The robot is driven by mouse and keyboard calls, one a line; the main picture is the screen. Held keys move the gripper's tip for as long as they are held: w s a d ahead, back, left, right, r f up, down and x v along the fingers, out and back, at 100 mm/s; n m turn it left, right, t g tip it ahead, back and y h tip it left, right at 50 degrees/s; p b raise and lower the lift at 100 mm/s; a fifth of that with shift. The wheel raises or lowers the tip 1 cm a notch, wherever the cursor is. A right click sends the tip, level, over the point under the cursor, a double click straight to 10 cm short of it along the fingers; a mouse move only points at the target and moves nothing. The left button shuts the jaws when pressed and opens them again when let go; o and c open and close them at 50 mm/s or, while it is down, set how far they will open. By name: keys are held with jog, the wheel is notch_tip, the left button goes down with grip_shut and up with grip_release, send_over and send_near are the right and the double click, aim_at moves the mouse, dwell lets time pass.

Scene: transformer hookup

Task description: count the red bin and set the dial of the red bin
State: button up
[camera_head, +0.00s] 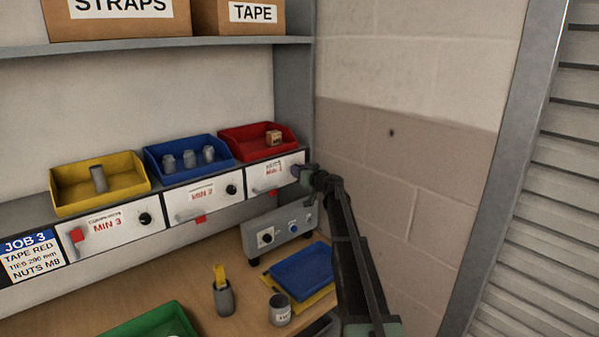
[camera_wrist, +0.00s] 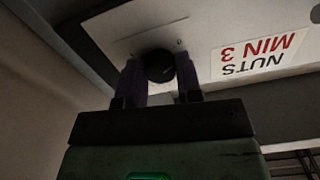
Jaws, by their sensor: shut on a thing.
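The red bin (camera_head: 251,147) sits at the right end of the shelf in the head view. One small tan block (camera_head: 273,137) shows in it; the front wall hides part of the bin's floor. Below it is a white label plate (camera_head: 265,178). In the wrist view the plate's label (camera_wrist: 261,52) reads NUTS MIN 3, upside down. My gripper (camera_head: 301,171) is at the plate's right end. In the wrist view its purple fingers stand on both sides of the black dial (camera_wrist: 160,65), shut on it. In the head view the gripper covers the dial.
A blue bin (camera_head: 187,171) with several grey cylinders and a yellow bin (camera_head: 70,197) with one stand to the left. Their plates have dials and red tabs. Below are a grey control box (camera_head: 279,237), a blue tray (camera_head: 301,270) and cups. A wall (camera_head: 410,190) is close on the right.

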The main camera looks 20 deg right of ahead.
jog(key=shift+m, duration=4)
jog(key=o, duration=0.9)
jog(key=shift+o, duration=0.2)
jog(key=shift+s, duration=0.15)
jog(key=v, duration=1)
jog(key=shift+s, duration=0.3)
jog(key=shift+r, duration=0.1)
